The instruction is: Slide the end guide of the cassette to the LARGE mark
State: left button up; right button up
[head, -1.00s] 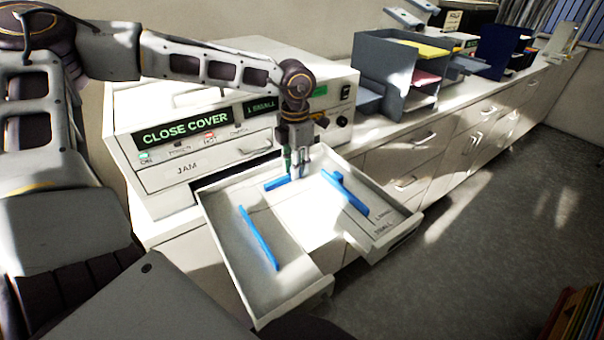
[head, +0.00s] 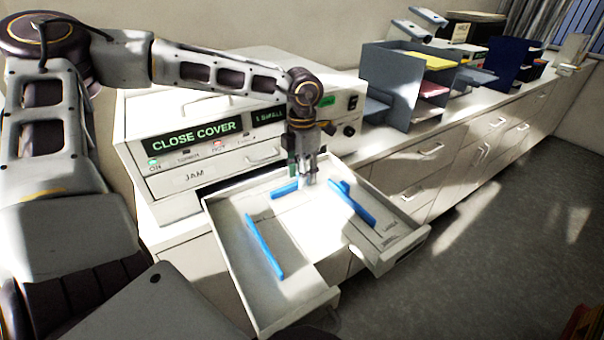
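The cassette (head: 222,240) is a pale open tray pulled out from the front of the printer (head: 212,150). Three blue guides stand in it: a long one at the left (head: 264,246), a long one at the right (head: 354,205), and a short one at the back (head: 284,190). Size marks (head: 388,232) are printed on the right part of the cassette, too small to read surely. My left gripper (head: 308,182) points down into the back of the cassette, between the short back guide and the right guide. Its fingers look close together; whether they touch a guide is unclear. My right gripper is not in view.
A grey paper sorter (head: 395,85) and a dark blue holder (head: 505,55) stand on the counter to the right.

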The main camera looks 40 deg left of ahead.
pick_arm(q)
notch_tip(320, 180, up, 12)
jog(key=shift+f, duration=0.2)
dwell(0.4)
